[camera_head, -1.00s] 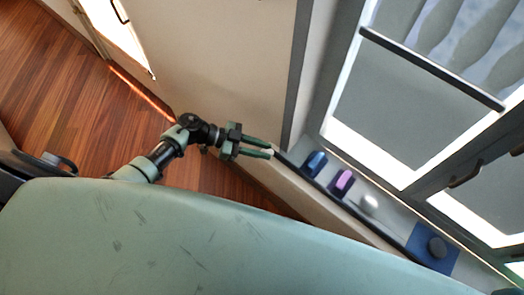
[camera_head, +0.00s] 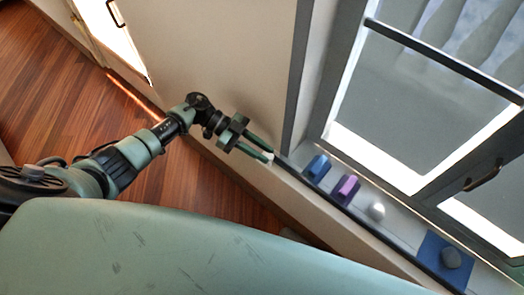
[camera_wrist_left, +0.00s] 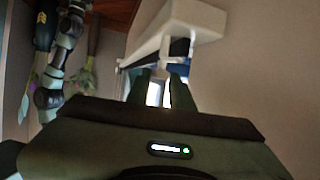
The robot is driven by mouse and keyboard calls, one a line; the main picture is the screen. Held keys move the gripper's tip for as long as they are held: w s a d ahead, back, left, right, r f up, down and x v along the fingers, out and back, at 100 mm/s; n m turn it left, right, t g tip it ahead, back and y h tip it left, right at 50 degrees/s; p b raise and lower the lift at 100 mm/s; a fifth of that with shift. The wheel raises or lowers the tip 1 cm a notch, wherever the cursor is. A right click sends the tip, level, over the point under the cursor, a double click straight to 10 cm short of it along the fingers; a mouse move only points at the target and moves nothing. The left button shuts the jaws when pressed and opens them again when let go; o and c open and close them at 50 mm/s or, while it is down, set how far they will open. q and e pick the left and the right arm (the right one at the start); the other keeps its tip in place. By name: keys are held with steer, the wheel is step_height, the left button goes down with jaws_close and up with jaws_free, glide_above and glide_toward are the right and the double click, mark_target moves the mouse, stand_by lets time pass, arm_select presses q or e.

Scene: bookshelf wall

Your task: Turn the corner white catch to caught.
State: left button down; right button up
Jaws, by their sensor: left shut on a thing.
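My left gripper (camera_head: 267,157) is at the corner where the wall meets the near end of the windowsill. Its two green fingers are shut on a small white piece (camera_head: 270,158), which I take to be the corner white catch. Only a bit of it shows at the fingertips, and I cannot tell how it is turned. In the left wrist view, my fingers (camera_wrist_left: 160,90) point away under a pale ledge, and what lies between them is too blurred to make out. My right gripper is not seen.
The windowsill holds a blue block (camera_head: 317,168), a purple block (camera_head: 346,188), a pale ball (camera_head: 377,211) and a dark knob (camera_head: 451,257) on a blue square. The window (camera_head: 410,110) rises behind them. Wooden floor (camera_head: 60,100) is open to the left.

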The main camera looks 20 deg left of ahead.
arm_select(q)
steer(key=c, duration=1.3)
jaws_free()
steer(key=shift+v, duration=3.95)
